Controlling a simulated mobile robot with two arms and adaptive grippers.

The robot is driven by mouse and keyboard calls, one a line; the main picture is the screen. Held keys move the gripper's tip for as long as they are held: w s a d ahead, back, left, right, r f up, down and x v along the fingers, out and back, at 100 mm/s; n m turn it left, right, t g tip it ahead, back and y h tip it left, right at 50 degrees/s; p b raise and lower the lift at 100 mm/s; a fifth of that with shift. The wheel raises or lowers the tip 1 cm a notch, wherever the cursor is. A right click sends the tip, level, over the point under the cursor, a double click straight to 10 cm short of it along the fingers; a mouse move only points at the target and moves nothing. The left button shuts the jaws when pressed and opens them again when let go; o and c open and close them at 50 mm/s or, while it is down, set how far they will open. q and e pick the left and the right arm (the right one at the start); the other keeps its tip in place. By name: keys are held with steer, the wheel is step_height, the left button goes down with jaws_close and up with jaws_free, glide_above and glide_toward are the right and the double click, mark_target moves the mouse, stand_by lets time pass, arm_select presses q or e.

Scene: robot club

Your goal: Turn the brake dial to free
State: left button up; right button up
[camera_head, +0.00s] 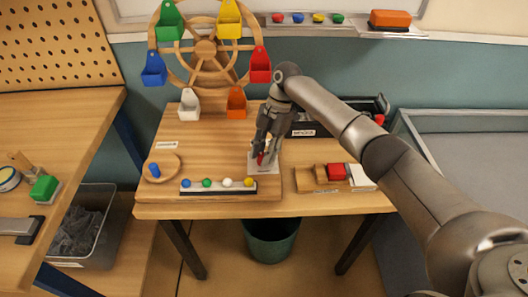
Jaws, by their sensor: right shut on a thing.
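The wooden Ferris wheel (205,47), with several coloured gondolas, stands on a wooden base on the table. A small pale plate (271,170) on the base carries a red part, which I take to be the brake dial (260,159). My right gripper (261,156) points down at the plate and is shut on the red dial. The fingers hide most of the dial, so I cannot tell its setting. A round wooden disc (174,169) with a blue peg (154,170) is on the base's left. My left gripper is out of view.
A strip (218,189) with several coloured balls lies at the base's front edge. Wooden pieces and a red block (336,171) lie to the right. A dark toolbox (340,122) stands behind my right arm. A bin (270,238) is under the table.

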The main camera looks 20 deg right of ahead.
steer(key=o, duration=1)
steer(key=shift+r, duration=0.1)
steer(key=v, duration=1.2)
steer(key=shift+a, duration=0.1)
